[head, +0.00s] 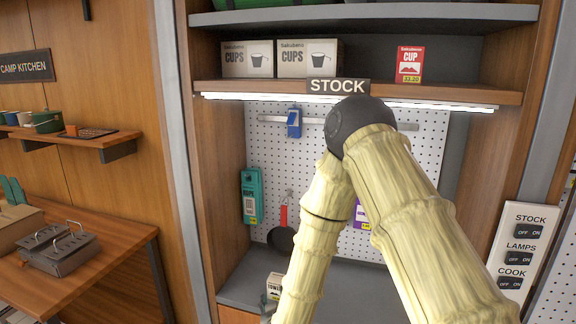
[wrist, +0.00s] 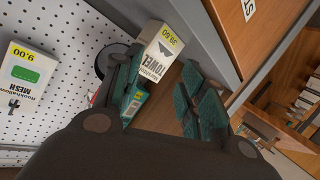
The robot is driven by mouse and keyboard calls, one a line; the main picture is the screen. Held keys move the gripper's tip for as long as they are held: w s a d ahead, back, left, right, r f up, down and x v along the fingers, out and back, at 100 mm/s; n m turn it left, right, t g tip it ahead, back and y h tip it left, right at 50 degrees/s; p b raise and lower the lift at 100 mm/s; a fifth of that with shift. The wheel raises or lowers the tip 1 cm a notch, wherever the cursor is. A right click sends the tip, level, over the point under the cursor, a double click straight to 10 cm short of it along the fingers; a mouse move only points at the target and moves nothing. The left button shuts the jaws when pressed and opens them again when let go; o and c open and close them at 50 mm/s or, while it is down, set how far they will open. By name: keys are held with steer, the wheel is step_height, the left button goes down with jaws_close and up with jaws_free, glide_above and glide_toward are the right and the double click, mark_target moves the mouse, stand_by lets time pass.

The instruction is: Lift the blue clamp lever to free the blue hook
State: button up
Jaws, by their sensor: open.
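In the head view, a small blue clamp (head: 294,124) sits on the grey rail (head: 262,113) across the pegboard, under the STOCK sign. Its lever and hook are too small to tell apart. My gripper (wrist: 162,78) shows in the wrist view with its dark green fingers spread and nothing held. A white towel box (wrist: 157,52) shows beyond the fingers, apparently not gripped. The blue clamp is not visible in the wrist view. In the head view my arm hides the gripper and the rail's middle part.
A teal package (head: 251,196), a red-handled pan (head: 282,228) and a purple package (head: 361,214) hang on the pegboard (head: 265,150). The towel box (head: 273,286) stands on the grey counter (head: 240,287). A shelf (head: 225,87) juts out above. A white MESH package (wrist: 24,77) hangs left in the wrist view.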

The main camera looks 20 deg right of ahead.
steer(key=w+d+r+m+t+h+p, duration=0.1)
steer(key=w+r+m+t+h, duration=0.1)
steer(key=w+r, duration=0.5)
steer(key=w+d+r+m+t+h+p, duration=0.1)
steer(key=w+r, duration=0.1)
steer(key=r, duration=0.9)
steer(key=m+t+h+p, duration=0.1)
steer(key=m+h, duration=0.5)
steer(key=h, duration=0.1)
glide_toward(289, 123)
steer(key=p+x, duration=0.5)
steer(key=x, duration=0.3)
steer(key=shift+w+d+r, duration=0.1)
steer(key=shift+w+d, duration=0.1)
steer(key=shift+w+d+p, duration=0.3)
steer(key=shift+w+p, duration=0.05)
steer(key=shift+w, duration=0.05)
steer(key=shift+r, duration=0.1)
steer(key=shift+c, duration=0.2)
jaws_close()
